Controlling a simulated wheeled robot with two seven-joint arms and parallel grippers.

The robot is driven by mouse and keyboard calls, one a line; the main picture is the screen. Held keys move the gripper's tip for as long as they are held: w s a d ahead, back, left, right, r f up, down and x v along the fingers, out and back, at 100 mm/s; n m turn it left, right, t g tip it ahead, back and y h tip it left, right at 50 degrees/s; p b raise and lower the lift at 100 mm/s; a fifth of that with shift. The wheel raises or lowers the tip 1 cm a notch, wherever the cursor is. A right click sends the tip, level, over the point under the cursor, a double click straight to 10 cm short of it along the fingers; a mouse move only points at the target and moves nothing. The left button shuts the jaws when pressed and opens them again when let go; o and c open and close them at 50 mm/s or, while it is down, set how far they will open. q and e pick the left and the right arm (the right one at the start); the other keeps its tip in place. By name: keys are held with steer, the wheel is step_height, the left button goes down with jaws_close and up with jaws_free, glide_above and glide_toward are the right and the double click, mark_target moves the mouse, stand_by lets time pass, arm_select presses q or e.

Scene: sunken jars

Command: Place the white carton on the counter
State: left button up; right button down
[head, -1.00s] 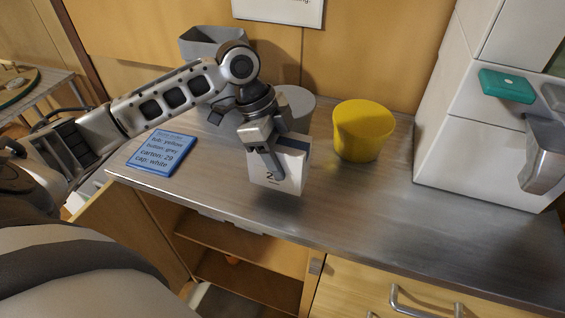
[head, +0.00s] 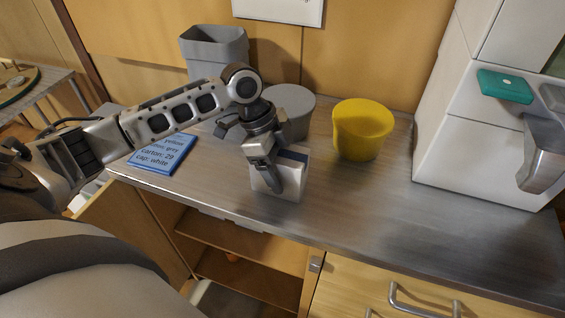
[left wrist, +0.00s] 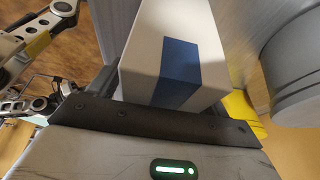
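The white carton (head: 291,186) with a dark blue patch on top is upright at the front of the metal counter (head: 385,205), left of centre. Its base is at or just above the counter top; I cannot tell if it touches. My left gripper (head: 273,181) is closed around it from above, one finger showing on its front face. In the left wrist view the carton (left wrist: 150,50) fills the space beyond the gripper's dark edge, with its blue patch facing the camera. My right gripper does not show clearly in either view.
A yellow tub (head: 362,132), a grey round tub (head: 297,104) and a grey square bin (head: 215,48) stand behind. A blue note card (head: 150,162) lies left. A white appliance (head: 470,150) stands right. The counter between carton and appliance is clear; a cupboard below is open.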

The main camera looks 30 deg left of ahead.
arm_select(q)
steer(key=v, duration=1.2)
steer(key=shift+r+b, duration=0.1)
steer(key=shift+b, duration=0.3)
